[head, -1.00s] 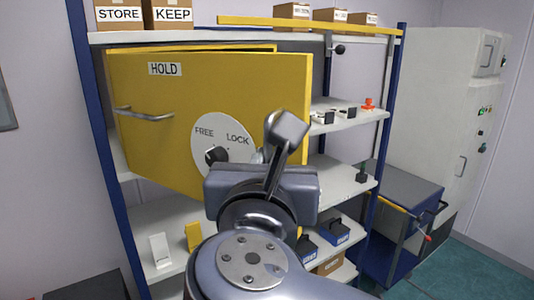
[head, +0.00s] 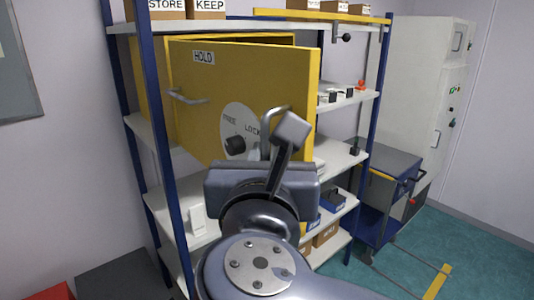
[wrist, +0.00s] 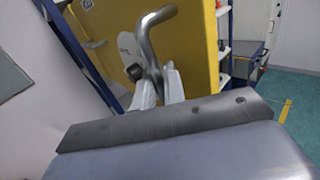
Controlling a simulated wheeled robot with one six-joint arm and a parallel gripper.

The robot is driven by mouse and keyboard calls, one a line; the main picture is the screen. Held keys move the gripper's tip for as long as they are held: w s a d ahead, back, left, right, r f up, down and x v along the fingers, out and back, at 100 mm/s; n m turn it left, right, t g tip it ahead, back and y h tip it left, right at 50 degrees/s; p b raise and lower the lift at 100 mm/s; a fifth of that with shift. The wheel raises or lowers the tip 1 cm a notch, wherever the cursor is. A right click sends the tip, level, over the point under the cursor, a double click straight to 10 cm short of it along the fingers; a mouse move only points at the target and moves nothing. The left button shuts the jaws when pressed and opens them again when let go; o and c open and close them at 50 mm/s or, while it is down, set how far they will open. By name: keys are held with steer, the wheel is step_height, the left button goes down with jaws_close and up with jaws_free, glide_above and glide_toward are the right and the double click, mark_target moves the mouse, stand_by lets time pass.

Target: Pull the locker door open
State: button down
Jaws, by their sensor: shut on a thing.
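The yellow locker door (head: 215,75), labelled HOLD, stands ajar in front of the yellow locker body (head: 150,75), its right edge out toward me. A white FREE/LOCK dial (head: 232,119) with a black knob (head: 235,145) is on its face; the knob's setting is hard to read. A grey bar handle (head: 190,98) is near its left side. My gripper (wrist: 158,88) is shut on a bent metal handle (wrist: 148,42) right of the dial. In the head view my wrist hides most of the grip and the door's lower part.
The locker sits in a blue-posted shelf rack (head: 158,140) with boxes on top and small items on its shelves. A grey cart (head: 385,170) and a white cabinet (head: 425,90) stand to the right. Green floor (head: 440,240) is open at the lower right.

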steer(key=shift+s+a, duration=0.2)
steer(key=shift+a, duration=0.2)
steer(key=c, duration=1.6)
jaws_free()
steer(key=shift+c, duration=0.2)
steer(key=shift+s, duration=0.1)
steer(key=s+a+b, duration=0.1)
steer(key=s+b, duration=0.1)
steer(key=s, duration=0.8)
steer(key=shift+s, duration=0.25)
steer(key=shift+w, duration=0.1)
